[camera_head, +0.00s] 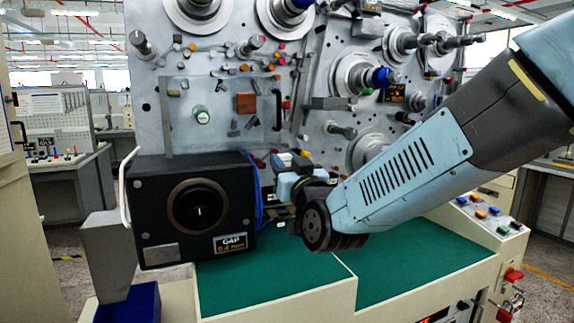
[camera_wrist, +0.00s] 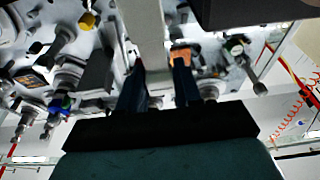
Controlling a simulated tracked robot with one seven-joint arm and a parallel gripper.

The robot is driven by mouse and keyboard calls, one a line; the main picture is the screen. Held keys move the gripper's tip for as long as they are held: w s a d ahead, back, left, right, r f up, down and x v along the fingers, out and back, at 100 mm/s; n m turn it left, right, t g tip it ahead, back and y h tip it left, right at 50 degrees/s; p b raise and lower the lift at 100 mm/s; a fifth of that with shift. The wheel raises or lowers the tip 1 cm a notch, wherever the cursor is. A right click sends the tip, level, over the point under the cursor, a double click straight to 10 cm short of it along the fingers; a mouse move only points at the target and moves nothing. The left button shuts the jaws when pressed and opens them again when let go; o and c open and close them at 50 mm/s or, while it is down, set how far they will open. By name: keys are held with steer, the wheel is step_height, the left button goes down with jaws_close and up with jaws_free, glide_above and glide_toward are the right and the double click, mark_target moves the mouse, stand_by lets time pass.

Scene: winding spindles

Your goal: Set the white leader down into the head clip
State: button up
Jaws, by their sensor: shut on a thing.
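My gripper (camera_wrist: 159,66) shows in the wrist view with its two dark fingers a little apart, closed on a pale flat strip, which looks like the white leader (camera_wrist: 148,28). The strip runs from between the fingers to the top edge of the picture. In the head view my wrist is in front of the lower middle of the machine panel, to the right of the black box, and hides the fingers and the leader. I cannot pick out the head clip in either view.
A black box (camera_head: 155,218) with a round dial and a gap label stands left of my wrist. The upright metal panel (camera_head: 225,65) behind carries several spindles, rollers and knobs. The green deck (camera_head: 260,285) below is clear. A button console (camera_head: 487,215) is at the right.

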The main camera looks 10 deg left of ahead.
steer(key=shift+w+a+f, duration=0.5)
steer(key=shift+w+a, duration=0.2)
steer(key=shift+w, duration=0.45)
steer(key=shift+w+a+f, duration=0.55)
steer(key=shift+w+a, duration=0.2)
steer(key=shift+w, duration=0.45)
steer(key=shift+w+a+f, duration=0.5)
steer(key=shift+w+a, duration=0.2)
steer(key=shift+w, duration=0.45)
steer(key=o, duration=0.9)
